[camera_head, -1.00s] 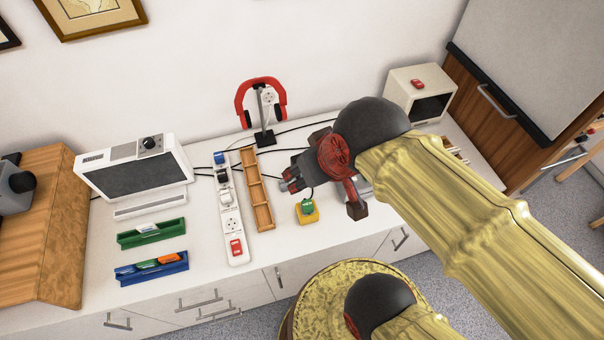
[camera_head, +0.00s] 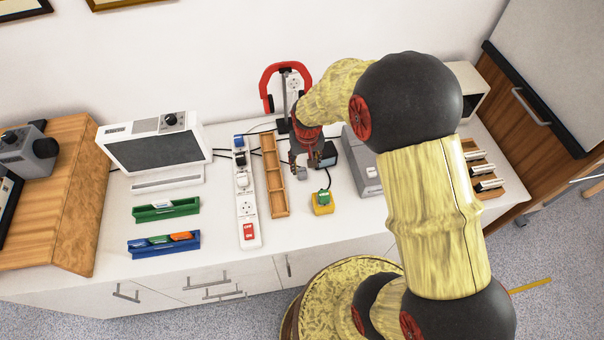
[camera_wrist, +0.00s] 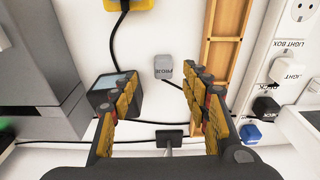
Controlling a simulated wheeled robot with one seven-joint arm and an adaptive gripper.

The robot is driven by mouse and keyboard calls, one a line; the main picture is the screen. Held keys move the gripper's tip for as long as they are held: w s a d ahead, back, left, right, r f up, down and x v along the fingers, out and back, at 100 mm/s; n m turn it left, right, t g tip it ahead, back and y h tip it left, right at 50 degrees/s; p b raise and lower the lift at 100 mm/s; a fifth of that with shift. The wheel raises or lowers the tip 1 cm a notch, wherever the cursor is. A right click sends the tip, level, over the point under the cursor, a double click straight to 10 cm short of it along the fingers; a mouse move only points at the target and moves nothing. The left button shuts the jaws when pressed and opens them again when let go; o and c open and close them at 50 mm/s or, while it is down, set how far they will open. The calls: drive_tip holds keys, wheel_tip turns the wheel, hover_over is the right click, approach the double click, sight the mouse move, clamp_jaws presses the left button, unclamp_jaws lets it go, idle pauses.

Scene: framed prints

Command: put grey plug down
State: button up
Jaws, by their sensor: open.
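In the head view the plug (camera_head: 302,175) shows small below my fingers. My gripper (camera_wrist: 161,88) is open, with one finger on each side of the plug's line in the wrist view. The plug appears just beyond the fingertips and apart from them. In the head view my gripper (camera_head: 305,165) points down over the counter, right of the wooden tray.
A compartmented wooden tray (camera_head: 274,177) and a white power strip (camera_head: 247,207) lie to the left. A dark box (camera_head: 327,155) stands close on the right, beside a grey device (camera_head: 363,165). A yellow block with a green plug (camera_head: 322,203) is in front. Red headphones (camera_head: 270,85) stand behind.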

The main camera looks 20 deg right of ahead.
sight(302, 171)
drive_tip(key=shift+w, duration=0.25)
drive_tip(key=f+b, duration=0.1)
drive_tip(key=f, duration=0.1)
drive_tip(key=w+f, duration=0.1)
drive_tip(key=f, duration=0.2)
drive_tip(key=f+b, duration=0.1)
drive_tip(key=f, duration=0.1)
drive_tip(key=shift+w+f+b, duration=0.25)
drive_tip(key=shift+w+b, duration=0.05)
drive_tip(key=shift+w, duration=0.05)
drive_tip(key=shift+c, duration=1.2)
drive_tip(key=shift+r, duration=0.1)
clamp_jaws()
